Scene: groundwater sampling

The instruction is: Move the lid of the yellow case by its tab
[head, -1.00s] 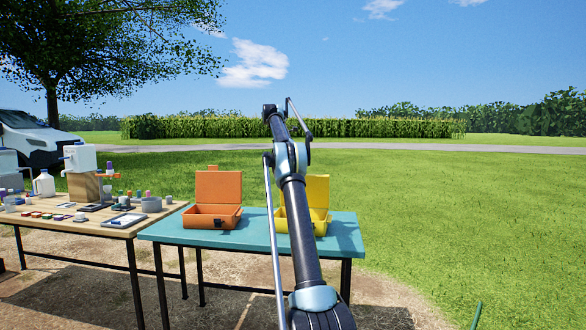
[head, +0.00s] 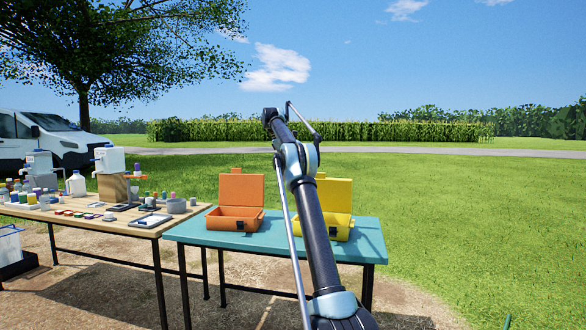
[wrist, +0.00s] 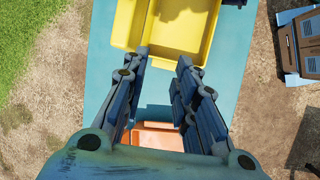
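The yellow case (head: 338,227) stands on the teal table with its lid (head: 336,194) raised upright. A small tab (head: 320,175) shows at the lid's top edge. My arm crosses in front of the case's left part and hides some of it. In the wrist view the yellow case (wrist: 185,30) lies at the top, just beyond the fingertips. My gripper (wrist: 163,58) is open, with a clear gap and nothing between the fingers. Whether a fingertip touches the case I cannot tell. My gripper is not visible in the head view.
An orange case (head: 234,221) with a raised lid stands left of the yellow one on the teal table (head: 205,234). It shows between my fingers in the wrist view (wrist: 158,137). A wooden table (head: 120,225) with bottles and sampling gear stands further left. Open grass lies right.

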